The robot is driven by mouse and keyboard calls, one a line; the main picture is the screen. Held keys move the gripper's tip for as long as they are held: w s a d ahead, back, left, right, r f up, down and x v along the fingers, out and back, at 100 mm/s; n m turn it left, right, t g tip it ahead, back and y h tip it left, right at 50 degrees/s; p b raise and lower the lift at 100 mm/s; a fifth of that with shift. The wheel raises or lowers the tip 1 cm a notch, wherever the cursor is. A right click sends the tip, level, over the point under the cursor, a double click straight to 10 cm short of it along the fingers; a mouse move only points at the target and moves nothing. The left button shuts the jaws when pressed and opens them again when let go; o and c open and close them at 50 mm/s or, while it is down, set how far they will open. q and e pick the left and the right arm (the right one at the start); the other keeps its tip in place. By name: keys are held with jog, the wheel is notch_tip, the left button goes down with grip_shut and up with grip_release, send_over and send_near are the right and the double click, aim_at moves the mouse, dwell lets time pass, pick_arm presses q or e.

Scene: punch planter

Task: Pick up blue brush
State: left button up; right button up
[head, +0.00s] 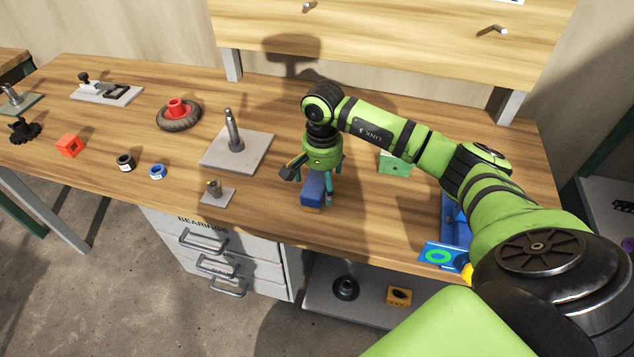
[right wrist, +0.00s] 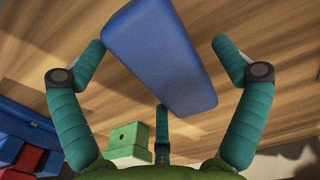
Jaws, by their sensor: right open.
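The blue brush (head: 312,187) stands near the front edge of the wooden workbench, with a tan strip at its base. My right gripper (head: 309,180) is directly above and around it, pointing down, with its teal fingers apart. In the right wrist view the blue brush (right wrist: 160,55) lies between the spread fingers of the right gripper (right wrist: 160,60), tilted across the picture. Gaps show between the brush and the two side fingers. My left gripper is not in view.
A grey plate with an upright post (head: 232,140) and a small post plate (head: 214,194) stand left of the brush. A green block (head: 394,165) and a blue bin (head: 455,225) are to the right. A drawer cabinet (head: 220,250) is below the bench.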

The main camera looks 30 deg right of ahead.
aim_at(321, 177)
jog(key=shift+w, duration=0.1)
jog(key=c, duration=1.3)
jog(key=shift+r+b, duration=0.3)
jog(key=shift+r, duration=0.2)
notch_tip(321, 177, up, 2)
jog(key=shift+w+r+b, duration=0.1)
jog(key=shift+r+b, duration=0.15)
jog(key=shift+b, duration=0.4)
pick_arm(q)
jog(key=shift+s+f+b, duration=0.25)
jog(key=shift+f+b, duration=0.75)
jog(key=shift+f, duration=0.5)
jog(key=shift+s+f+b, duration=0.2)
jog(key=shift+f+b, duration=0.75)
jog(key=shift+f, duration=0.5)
pick_arm(e)
jog(key=shift+s+d+r, duration=1.9)
jog(key=shift+s+d, duration=0.15)
jog(key=shift+s, duration=0.1)
jog(key=shift+s+d+r, duration=1.9)
jog(key=shift+s+d, duration=0.15)
jog(key=shift+s, duration=0.05)
jog(key=shift+c, duration=0.2)
